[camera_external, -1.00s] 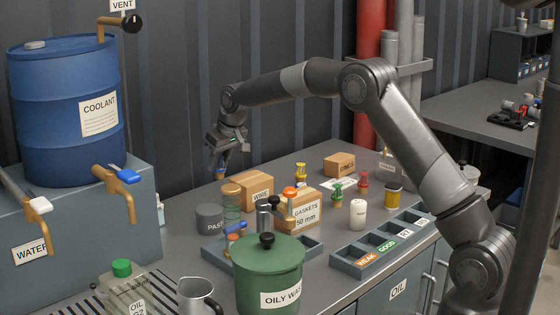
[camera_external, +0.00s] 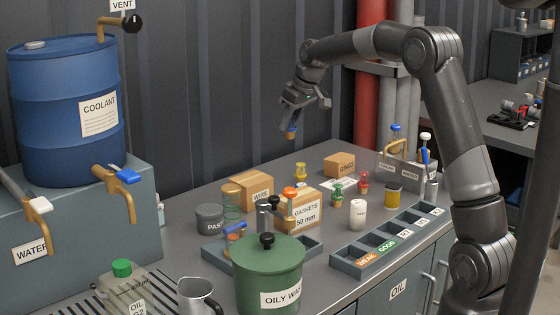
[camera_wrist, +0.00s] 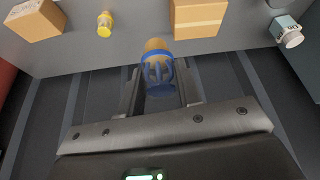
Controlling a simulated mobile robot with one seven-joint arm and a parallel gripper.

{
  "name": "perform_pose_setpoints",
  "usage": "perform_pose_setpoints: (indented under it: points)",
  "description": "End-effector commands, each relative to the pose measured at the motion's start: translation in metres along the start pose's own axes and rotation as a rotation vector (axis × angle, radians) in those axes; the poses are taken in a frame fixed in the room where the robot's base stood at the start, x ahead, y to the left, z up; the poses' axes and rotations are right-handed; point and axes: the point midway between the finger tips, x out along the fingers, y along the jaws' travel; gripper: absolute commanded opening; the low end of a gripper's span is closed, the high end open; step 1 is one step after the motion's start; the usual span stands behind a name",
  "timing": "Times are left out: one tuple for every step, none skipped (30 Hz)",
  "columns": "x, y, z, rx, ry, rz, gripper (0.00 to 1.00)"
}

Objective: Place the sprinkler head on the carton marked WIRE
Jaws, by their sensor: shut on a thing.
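My gripper (camera_external: 298,112) is shut on a blue-and-brass sprinkler head (camera_external: 291,130), in the air near the back wall. In the wrist view the sprinkler head (camera_wrist: 158,72) sits between the two fingers. The brown carton marked WIRE (camera_external: 262,192) stands on the table, below and to the left of my gripper in the external view. Its top looks bare. It appears to be the taped carton (camera_wrist: 200,18) at the top of the wrist view, ahead of the fingers.
A yellow fitting (camera_external: 300,172) stands between the WIRE carton and the RINGS carton (camera_external: 339,164). Red pipe (camera_external: 368,100) runs up the wall.

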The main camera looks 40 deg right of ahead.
Motion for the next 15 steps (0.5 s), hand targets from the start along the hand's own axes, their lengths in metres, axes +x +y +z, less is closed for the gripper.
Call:
perform_pose_setpoints:
  points:
    - [0.007,-0.007,-0.003,-0.005,-0.003,-0.003,0.08]
    - [0.012,-0.011,-0.004,-0.006,-0.003,-0.004,0.08]
    - [0.02,-0.018,-0.008,-0.007,-0.003,-0.004,0.08]
    - [0.025,-0.023,-0.011,-0.007,-0.003,-0.004,0.08]
    - [0.031,-0.028,-0.014,-0.007,-0.003,-0.004,0.08]
    - [0.039,-0.036,-0.018,-0.006,-0.003,-0.004,0.08]
    - [0.044,-0.04,-0.021,-0.006,-0.002,-0.003,0.08]
    - [0.05,-0.046,-0.024,-0.006,-0.002,-0.003,0.08]
    - [0.058,-0.052,-0.026,-0.006,-0.004,-0.003,0.08]
    - [0.063,-0.057,-0.029,-0.006,-0.003,-0.003,0.08]
    - [0.068,-0.061,-0.032,-0.006,-0.002,-0.002,0.08]
    - [0.073,-0.066,-0.035,-0.005,-0.002,-0.002,0.08]
    - [0.077,-0.069,-0.037,-0.005,-0.001,-0.002,0.08]
    - [0.08,-0.072,-0.038,-0.005,-0.001,-0.002,0.08]
    - [0.084,-0.076,-0.04,-0.003,-0.002,-0.002,0.08]
